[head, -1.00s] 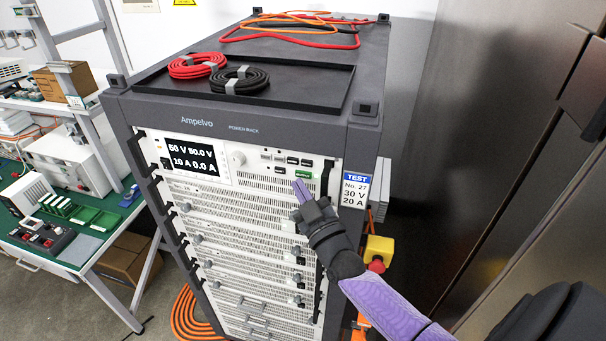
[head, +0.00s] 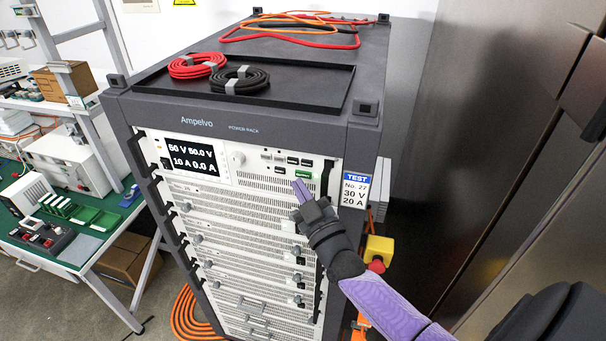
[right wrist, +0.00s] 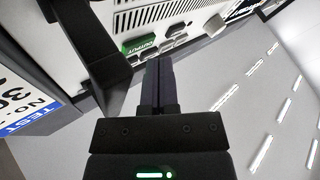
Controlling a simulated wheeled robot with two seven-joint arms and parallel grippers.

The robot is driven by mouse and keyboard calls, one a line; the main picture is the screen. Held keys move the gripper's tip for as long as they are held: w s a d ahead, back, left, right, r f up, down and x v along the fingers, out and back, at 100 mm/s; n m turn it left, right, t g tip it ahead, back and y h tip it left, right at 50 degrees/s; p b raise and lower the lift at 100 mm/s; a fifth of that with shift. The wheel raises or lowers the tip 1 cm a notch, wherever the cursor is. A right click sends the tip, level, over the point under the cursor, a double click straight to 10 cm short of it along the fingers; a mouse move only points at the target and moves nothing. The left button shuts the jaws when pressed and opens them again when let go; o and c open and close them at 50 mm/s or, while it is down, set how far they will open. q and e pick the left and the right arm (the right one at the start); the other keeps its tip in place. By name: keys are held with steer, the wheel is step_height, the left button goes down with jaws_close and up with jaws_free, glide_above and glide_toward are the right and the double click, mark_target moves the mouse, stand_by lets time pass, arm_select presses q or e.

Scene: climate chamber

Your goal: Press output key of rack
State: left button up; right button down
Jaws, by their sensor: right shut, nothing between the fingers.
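The power rack (head: 250,185) stands upright in the middle of the head view, its front panel facing me. Its green output key (head: 303,174) is at the upper right of the panel, and the word OUTPUT reads on the key in the right wrist view (right wrist: 138,44). The display (head: 192,157) shows 50 V, 50.0 V, 10 A and 0.0 A. My right gripper (head: 300,188) is shut and empty, its fingertips just below the key in the head view. In the right wrist view the fingertips (right wrist: 158,62) are near the key; I cannot tell if they touch. My left gripper is not in view.
A dark handle (head: 327,178) stands out just right of the key. A test label (head: 355,189) reads 30 V, 20 A. A yellow box with a red button (head: 378,250) is on the right side. Cable coils (head: 239,80) lie on top; a workbench (head: 70,250) stands left.

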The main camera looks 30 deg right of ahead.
steer(key=shift+w+d, duration=0.1)
steer(key=shift+d, duration=0.1)
steer(key=shift+d+r+b, duration=0.3)
steer(key=shift+r+b, duration=0.05)
steer(key=shift+r, duration=0.2)
stand_by(1.2)
steer(key=shift+a+f, duration=0.1)
steer(key=shift+f, duration=0.1)
steer(key=s+a+p, duration=0.1)
steer(key=a, duration=0.1)
steer(key=s+a+f+p, duration=0.1)
steer(key=p, duration=0.1)
steer(key=shift+s+a, duration=0.1)
steer(key=shift+a, duration=0.25)
stand_by(0.8)
